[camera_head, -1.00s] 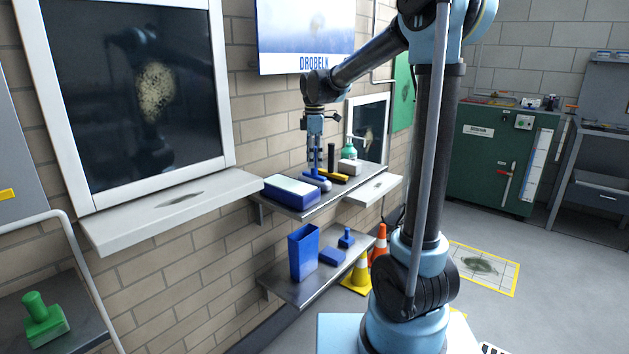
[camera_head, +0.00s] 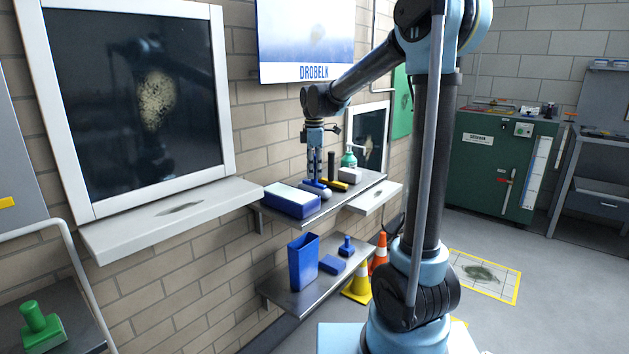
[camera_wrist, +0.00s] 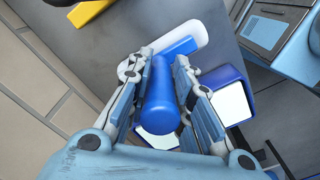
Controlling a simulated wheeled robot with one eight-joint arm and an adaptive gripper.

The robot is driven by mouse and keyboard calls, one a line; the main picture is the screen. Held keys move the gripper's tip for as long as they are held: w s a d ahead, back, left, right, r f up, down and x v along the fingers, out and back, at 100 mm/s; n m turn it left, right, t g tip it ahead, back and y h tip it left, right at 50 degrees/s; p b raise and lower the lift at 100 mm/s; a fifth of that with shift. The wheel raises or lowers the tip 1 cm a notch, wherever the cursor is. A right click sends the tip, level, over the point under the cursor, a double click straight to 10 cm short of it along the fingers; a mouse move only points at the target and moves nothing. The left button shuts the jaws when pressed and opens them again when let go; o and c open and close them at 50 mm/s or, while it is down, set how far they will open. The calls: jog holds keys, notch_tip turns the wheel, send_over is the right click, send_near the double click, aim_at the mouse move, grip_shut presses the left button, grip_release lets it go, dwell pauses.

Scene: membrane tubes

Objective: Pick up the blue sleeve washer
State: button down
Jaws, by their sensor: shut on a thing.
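The blue sleeve washer (camera_head: 316,188) is on the upper metal shelf, with a blue handle and a pale sleeve head. In the wrist view its thick blue handle (camera_wrist: 161,97) points up toward the camera, and its white sleeve (camera_wrist: 190,37) lies below it against the shelf. My gripper (camera_head: 314,178) points straight down over the washer. In the wrist view my gripper (camera_wrist: 168,85) has one finger on each side of the handle and is shut on it. The fingers hide parts of the head. I cannot tell whether the head is clear of the shelf.
A blue box with a white top (camera_head: 292,201) stands close beside the washer. A yellow-handled tool (camera_head: 337,186), a white block (camera_head: 350,175) and a green bottle (camera_head: 349,157) stand farther along the shelf. The lower shelf holds a tall blue bin (camera_head: 303,262). The brick wall is close behind.

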aim_at(315, 155)
notch_tip(315, 155, up, 10)
jog(key=shift+f, duration=0.1)
dwell(0.4)
jog(key=c, duration=2)
grip_release()
jog(key=shift+c, duration=0.2)
jog(key=c, duration=0.3)
jog(key=shift+d, duration=0.1)
jog(key=shift+c, duration=0.2)
